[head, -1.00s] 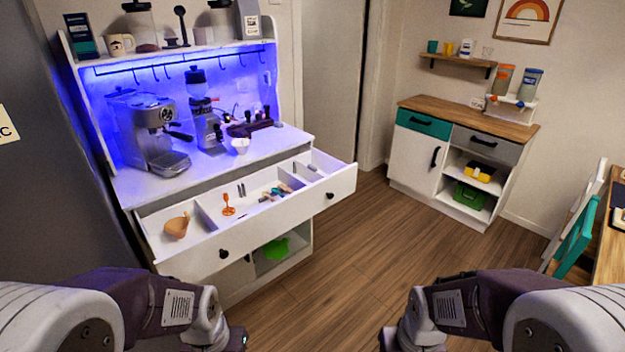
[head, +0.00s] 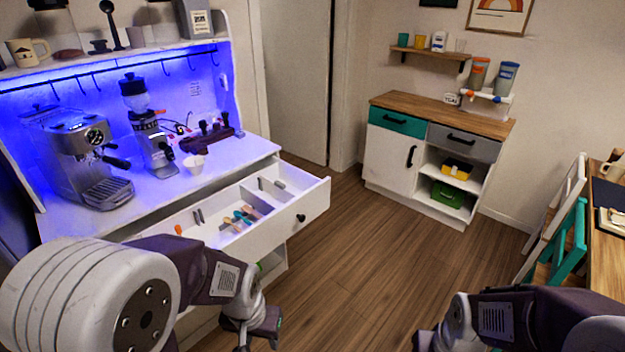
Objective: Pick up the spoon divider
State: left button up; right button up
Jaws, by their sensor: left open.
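The open white drawer (head: 318,200) of the espresso cabinet has inner partitions. Several small coloured utensils (head: 243,216) lie in its middle compartment, with dark slim pieces beside them. An orange item (head: 179,230) shows at the left, partly behind my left arm. I cannot tell which piece is the spoon divider. My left gripper (head: 256,338) is open and empty, low in front of the drawer and apart from it. My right gripper (head: 424,341) is at the bottom edge, mostly cut off, and its jaws cannot be made out.
An espresso machine (head: 80,160), a grinder (head: 150,140) and a white cup (head: 194,165) stand on the lit counter. A wood-topped cabinet (head: 400,150) stands at the back right. A table and chair (head: 570,240) are at the right edge. The wooden floor between is clear.

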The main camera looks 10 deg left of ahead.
aim_at(276, 189)
jog(key=i+z, duration=0.2)
jog(key=i, duration=0.4)
jog(key=i+z, duration=0.25)
jog(key=i, duration=0.35)
jog(key=i+j+z, duration=0.2)
jog(key=i, duration=0.35)
jog(key=i+l+u, duration=0.2)
jog(key=i+u, duration=0.2)
jog(key=i+l+u, duration=0.35)
jog(key=i, duration=0.25)
jog(key=i+j+u, duration=0.1)
jog(key=u, duration=0.4)
jog(key=i+u, duration=0.2)
jog(key=u, duration=0.3)
jog(key=i+u, duration=0.2)
jog(key=u, duration=0.3)
jog(key=i+l+u, duration=0.1)
jog(key=u, duration=0.4)
